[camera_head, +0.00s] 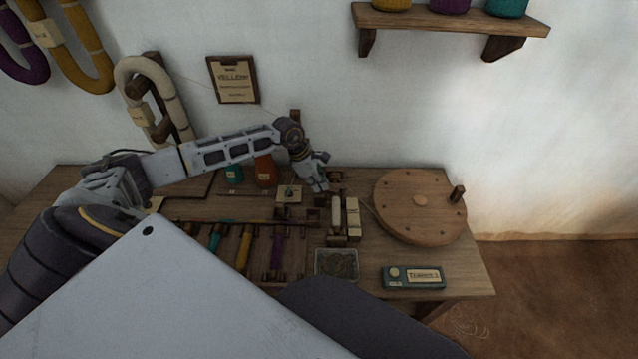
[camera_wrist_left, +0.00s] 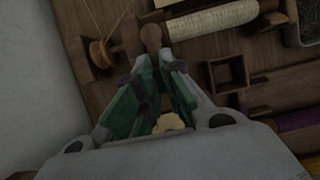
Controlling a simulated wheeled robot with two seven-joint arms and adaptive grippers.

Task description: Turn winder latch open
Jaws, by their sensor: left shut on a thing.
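My left gripper (camera_head: 320,187) reaches down over the back middle of the workbench, at the winder's far end. In the left wrist view its green-padded fingertips (camera_wrist_left: 158,58) converge on a small rounded wooden latch (camera_wrist_left: 151,36), which they hold. The latch stands beside the end of a white-wound bobbin (camera_wrist_left: 217,24). In the head view the hand hides the latch, and the bobbin (camera_head: 336,211) lies just in front of it. My right gripper is not in view.
A small spool with orange-brown thread (camera_wrist_left: 102,52) and an open wooden box (camera_wrist_left: 228,73) are close to the fingers. A metal tray (camera_head: 337,265) and a teal labelled box (camera_head: 413,277) lie in front. Colored jars (camera_head: 265,170) stand left of the hand.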

